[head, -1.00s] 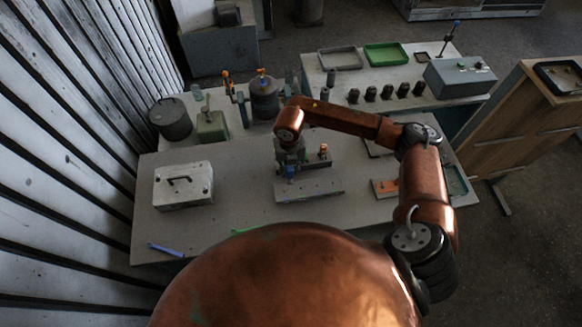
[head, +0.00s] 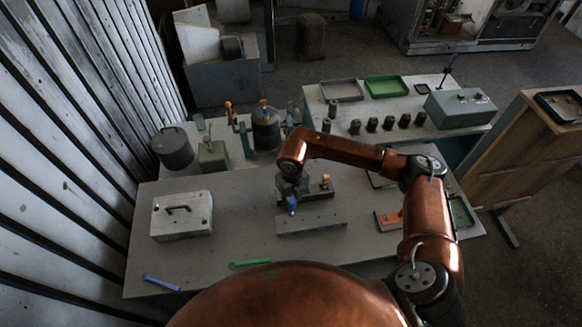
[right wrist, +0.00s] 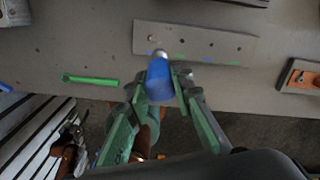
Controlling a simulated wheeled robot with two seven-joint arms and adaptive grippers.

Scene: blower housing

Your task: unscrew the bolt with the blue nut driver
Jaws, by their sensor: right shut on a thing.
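My right gripper (head: 290,198) is shut on the blue nut driver (head: 292,208), above the worktable. In the right wrist view the driver's blue handle (right wrist: 159,82) sits between the green-grey fingers, with a pale metal tip pointing toward the grey strip. The flat grey strip (head: 318,225) has several holes and small coloured marks and also shows in the right wrist view (right wrist: 215,45). Behind the gripper is a dark fixture (head: 320,191) with an orange-topped post. My left gripper is not in view.
A green tool (head: 250,264) and a blue tool (head: 162,283) lie near the table's front edge. A grey box with a handle (head: 182,215) stands at left. An orange part on a plate (head: 391,218) lies at right. Pots and several dark cylinders stand behind.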

